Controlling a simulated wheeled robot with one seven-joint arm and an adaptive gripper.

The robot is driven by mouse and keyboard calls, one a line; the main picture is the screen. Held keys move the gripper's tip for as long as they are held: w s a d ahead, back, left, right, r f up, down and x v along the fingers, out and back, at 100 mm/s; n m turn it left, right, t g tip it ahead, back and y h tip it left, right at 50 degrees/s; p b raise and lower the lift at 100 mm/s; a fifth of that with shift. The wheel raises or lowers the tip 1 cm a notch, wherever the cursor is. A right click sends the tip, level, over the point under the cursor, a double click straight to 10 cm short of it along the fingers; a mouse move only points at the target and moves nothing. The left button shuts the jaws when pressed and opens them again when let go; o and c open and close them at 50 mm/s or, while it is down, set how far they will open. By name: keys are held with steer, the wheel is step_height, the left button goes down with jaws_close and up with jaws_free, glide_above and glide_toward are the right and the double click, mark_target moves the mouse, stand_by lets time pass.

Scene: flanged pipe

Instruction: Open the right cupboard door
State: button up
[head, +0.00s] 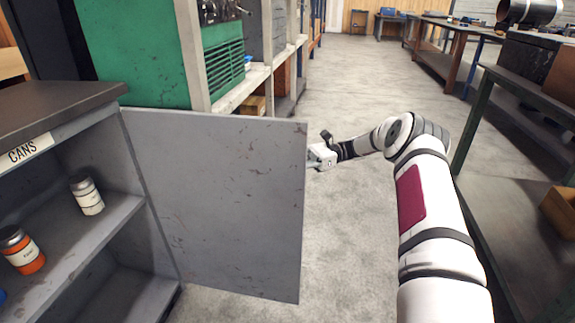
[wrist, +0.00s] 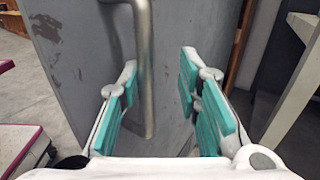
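The grey right cupboard door (head: 220,200) stands wide open, swung out from its hinge at the right side of the cupboard (head: 60,128). My gripper (head: 314,158) is at the door's free edge, partly hidden behind it in the head view. In the wrist view my gripper (wrist: 160,100) is open, with teal pads spread apart. The metal door handle (wrist: 146,70) runs down between the fingers, closer to the left one, with a gap to the right one. The door's scuffed face (wrist: 75,55) fills the view behind the handle. The handle is hidden in the head view.
Inside the cupboard are a white can (head: 87,195) and an orange can (head: 22,250) on a shelf. A green machine (head: 150,50) and shelving stand behind the door. A workbench (head: 520,150) is at the right. Bare floor (head: 345,80) lies between.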

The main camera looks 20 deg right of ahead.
steer(key=d, duration=0.7)
steer(key=shift+d, duration=0.1)
steer(key=shift+s, duration=0.15)
stand_by(0.4)
